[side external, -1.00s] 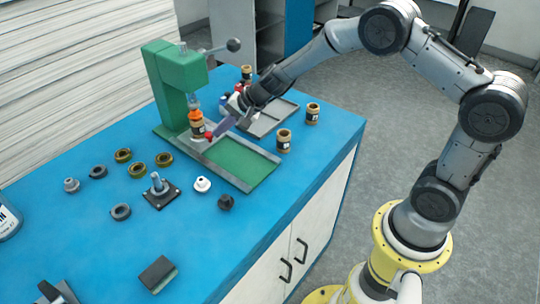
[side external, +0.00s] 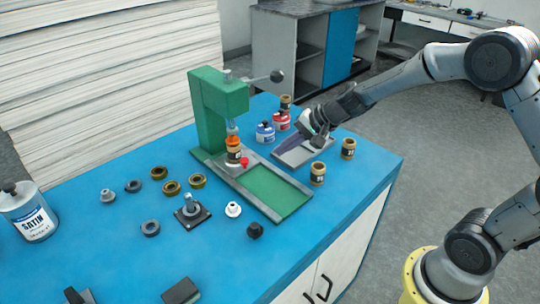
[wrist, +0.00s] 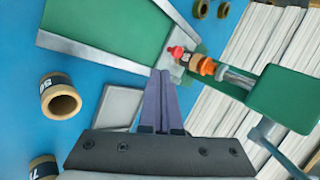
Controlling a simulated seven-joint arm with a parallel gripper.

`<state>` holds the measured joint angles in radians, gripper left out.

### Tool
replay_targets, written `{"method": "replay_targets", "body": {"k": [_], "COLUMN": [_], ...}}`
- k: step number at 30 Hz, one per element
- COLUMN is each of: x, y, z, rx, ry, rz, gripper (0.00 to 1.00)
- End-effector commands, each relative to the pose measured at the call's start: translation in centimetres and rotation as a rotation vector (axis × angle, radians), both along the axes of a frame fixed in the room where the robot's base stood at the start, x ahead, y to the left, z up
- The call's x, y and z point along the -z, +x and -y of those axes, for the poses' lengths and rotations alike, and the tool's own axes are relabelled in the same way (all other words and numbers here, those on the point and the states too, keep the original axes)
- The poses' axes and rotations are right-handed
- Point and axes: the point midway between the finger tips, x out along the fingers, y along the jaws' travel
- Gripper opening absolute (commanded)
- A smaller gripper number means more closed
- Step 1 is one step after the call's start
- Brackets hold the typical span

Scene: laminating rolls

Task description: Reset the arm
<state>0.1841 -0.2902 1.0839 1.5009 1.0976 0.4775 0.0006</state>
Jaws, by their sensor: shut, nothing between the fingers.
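My gripper (side external: 281,151) is shut and empty, with its purple fingers together. It hangs above the bench to the right of the green press (side external: 215,100), apart from it. In the wrist view the fingertips (wrist: 162,72) point toward the press base. A brown roll with an orange top (side external: 233,151) stands upright under the press spindle. A small red knob (side external: 245,162) is beside that roll; it also shows in the wrist view (wrist: 175,52). Whether the knob touches the roll I cannot tell.
Brown rolls (side external: 317,174) (side external: 348,148) stand near a grey tray (side external: 300,154). Several rings and a black-based post (side external: 191,211) lie left. The bench front right (side external: 335,205) is clear.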

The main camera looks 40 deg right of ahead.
Motion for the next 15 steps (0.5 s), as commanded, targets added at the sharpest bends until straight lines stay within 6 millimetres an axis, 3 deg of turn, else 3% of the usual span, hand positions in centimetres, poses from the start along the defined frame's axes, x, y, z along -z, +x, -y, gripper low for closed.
{"method": "replay_targets", "body": {"k": [7,11,14,15], "x": [-2.6,-3.5,-6.5,-8.4], "y": [-2.0,-2.4,-2.1,-2.5], "z": [1.1,0.7,-0.2,-0.8], "rx": [0.001,-0.012,-0.036,-0.060], "ry": [0.000,-0.001,-0.017,-0.034], "rz": [0.001,0.010,0.068,0.101], "gripper": [0.00,0.00,0.00,0.00]}}
